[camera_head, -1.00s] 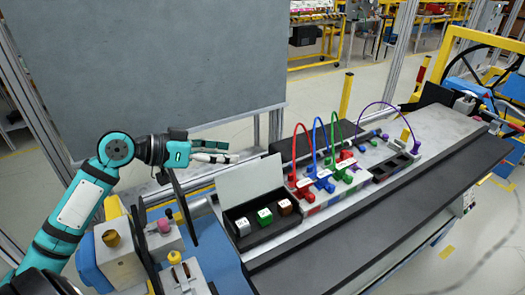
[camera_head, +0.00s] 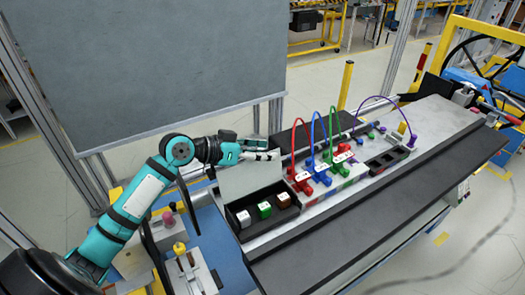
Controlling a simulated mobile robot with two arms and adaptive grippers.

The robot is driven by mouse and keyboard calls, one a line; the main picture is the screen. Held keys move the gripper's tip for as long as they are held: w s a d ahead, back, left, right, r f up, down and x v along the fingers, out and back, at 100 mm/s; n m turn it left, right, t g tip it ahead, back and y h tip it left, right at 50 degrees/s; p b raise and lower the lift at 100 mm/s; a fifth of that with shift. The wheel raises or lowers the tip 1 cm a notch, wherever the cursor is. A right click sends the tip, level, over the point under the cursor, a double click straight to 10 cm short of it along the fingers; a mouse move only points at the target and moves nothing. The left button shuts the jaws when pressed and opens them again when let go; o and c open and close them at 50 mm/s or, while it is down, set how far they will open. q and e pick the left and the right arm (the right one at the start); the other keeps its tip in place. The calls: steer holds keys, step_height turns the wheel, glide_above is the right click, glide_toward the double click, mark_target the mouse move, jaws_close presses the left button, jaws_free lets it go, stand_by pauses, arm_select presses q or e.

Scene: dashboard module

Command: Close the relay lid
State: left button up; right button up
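The relay lid (camera_head: 249,178) is a pale flat panel standing raised at the back of a black relay box (camera_head: 262,226). The open box holds a white, a green and a brown relay cube (camera_head: 264,210). My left gripper (camera_head: 274,154) reaches in from the left, behind and just above the lid's upper edge. Its fingers look close together and point right. I cannot tell whether they touch the lid. My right gripper is not in the view.
Red, blue and green plugs with looping cables (camera_head: 323,177) stand right of the box. A purple cable (camera_head: 384,97) arches farther right. A large grey panel (camera_head: 150,70) stands behind. The dark front ledge (camera_head: 380,213) is clear.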

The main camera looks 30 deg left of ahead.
arm_select(q)
jaws_close()
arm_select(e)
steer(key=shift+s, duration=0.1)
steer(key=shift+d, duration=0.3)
